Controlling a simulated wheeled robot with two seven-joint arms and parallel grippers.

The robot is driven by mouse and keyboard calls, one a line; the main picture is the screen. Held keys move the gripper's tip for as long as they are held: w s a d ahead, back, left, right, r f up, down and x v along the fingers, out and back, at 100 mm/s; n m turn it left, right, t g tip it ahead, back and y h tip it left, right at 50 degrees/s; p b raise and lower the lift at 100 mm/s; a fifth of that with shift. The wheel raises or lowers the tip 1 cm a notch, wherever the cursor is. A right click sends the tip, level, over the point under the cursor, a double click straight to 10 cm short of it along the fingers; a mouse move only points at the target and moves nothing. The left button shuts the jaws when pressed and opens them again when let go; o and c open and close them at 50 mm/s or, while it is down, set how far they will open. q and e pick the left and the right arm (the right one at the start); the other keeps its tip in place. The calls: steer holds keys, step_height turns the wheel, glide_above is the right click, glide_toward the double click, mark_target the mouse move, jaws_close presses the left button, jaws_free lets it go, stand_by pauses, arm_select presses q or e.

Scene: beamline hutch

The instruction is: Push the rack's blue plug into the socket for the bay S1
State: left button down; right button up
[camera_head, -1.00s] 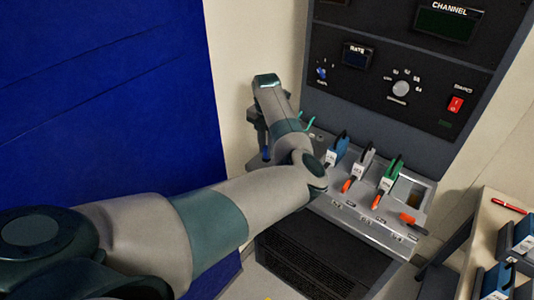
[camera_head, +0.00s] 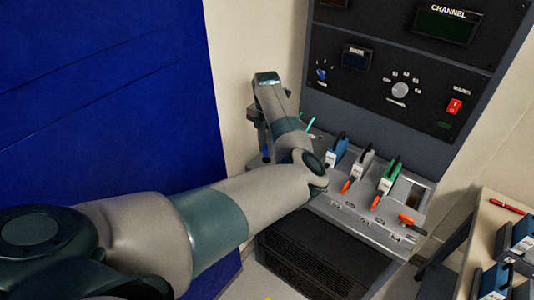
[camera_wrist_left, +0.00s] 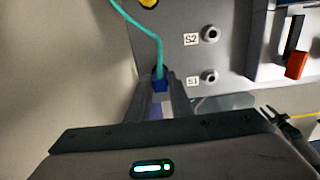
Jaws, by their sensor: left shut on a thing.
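The blue plug (camera_wrist_left: 160,84) is between the fingers of my left gripper (camera_wrist_left: 161,98), which is shut on it. A teal cable (camera_wrist_left: 158,48) runs up from the plug in the left wrist view. The S1 socket (camera_wrist_left: 209,77) is a round metal fitting on the grey panel, to the right of the plug and apart from it. Its S1 label (camera_wrist_left: 193,81) lies between them. In the head view my left gripper (camera_head: 265,150) hangs at the left end of the rack's sloping panel (camera_head: 345,212), where the sockets are hidden. My right gripper is out of view.
The S2 socket (camera_wrist_left: 211,34) is above S1. Blue, grey and green (camera_head: 389,176) handled modules stand on the rack to the right, with orange levers in front. A side bench (camera_head: 487,222) with more blue modules is at the lower right.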

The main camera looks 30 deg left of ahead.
mark_target(266, 146)
arm_select(q)
steer(key=shift+r+p, duration=0.45)
steer(key=shift+r, duration=0.1)
stand_by(0.5)
steer(key=shift+r+p, duration=2.55)
steer(key=shift+r, duration=0.35)
